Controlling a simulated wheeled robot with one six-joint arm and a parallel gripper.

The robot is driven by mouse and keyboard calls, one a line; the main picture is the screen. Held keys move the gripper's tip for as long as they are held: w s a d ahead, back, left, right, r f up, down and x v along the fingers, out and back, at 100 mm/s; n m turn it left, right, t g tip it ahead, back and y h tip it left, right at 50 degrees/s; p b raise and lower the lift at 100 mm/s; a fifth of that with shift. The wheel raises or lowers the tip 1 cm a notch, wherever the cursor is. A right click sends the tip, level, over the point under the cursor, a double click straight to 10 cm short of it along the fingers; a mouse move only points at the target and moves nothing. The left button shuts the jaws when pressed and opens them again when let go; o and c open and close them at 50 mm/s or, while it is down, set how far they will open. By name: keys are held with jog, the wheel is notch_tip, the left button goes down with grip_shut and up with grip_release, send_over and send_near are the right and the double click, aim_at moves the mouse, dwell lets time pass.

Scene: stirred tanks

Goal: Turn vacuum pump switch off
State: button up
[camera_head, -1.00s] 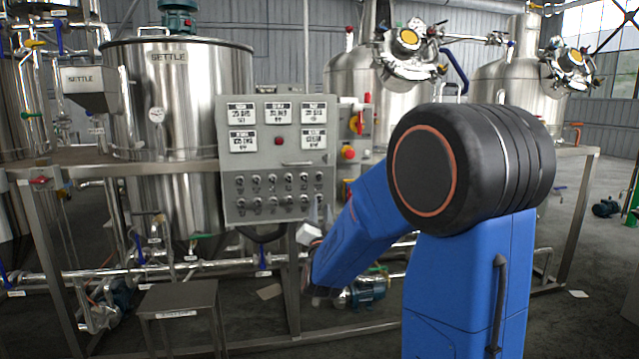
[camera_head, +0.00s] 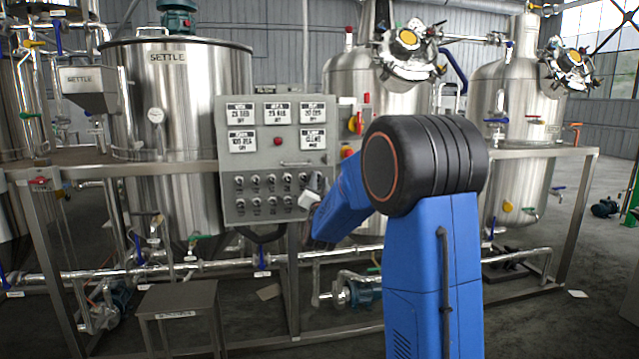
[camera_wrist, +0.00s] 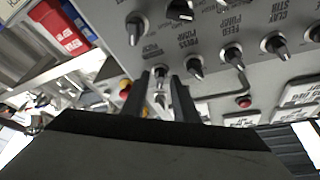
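The grey control panel (camera_head: 285,158) carries two rows of small black switches, and my gripper is at the right end of these rows in the head view. In the wrist view the panel appears upside down. A switch (camera_wrist: 160,73) lies between the tips of my gripper (camera_wrist: 160,80), under a label too blurred to read; I take it for the vacuum pump switch. The fingers are apart, one on each side of it; I cannot tell whether they touch it. The switch labelled press pump (camera_wrist: 194,68) is just right of the fingers. My gripper's tips are hidden in the head view.
A red button (camera_wrist: 244,102) and a red and yellow stop button (camera_wrist: 125,88) are near the fingers. A steel tank (camera_head: 180,95) stands left. A small metal stand (camera_head: 178,298) is on the floor in front.

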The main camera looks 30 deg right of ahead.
jog(key=shift+w, duration=0.1)
jog(key=shift+c, duration=0.7)
grip_shut()
jog(key=shift+d+n, duration=0.1)
jog(key=shift+n, duration=0.3)
jog(key=n+t+y, duration=0.1)
jog(key=n+y, duration=0.1)
jog(key=n, duration=0.3)
jog(key=n+t+y, duration=0.1)
jog(key=n+y, duration=0.2)
jog(key=n, duration=0.3)
jog(key=n+y, duration=0.3)
jog(key=n, duration=0.2)
jog(key=shift+d+t, duration=0.3)
jog(key=shift+t, duration=0.1)
jog(key=shift+n+y, duration=0.3)
jog(key=shift+n, duration=0.2)
jog(key=shift+o, duration=0.7)
grip_release()
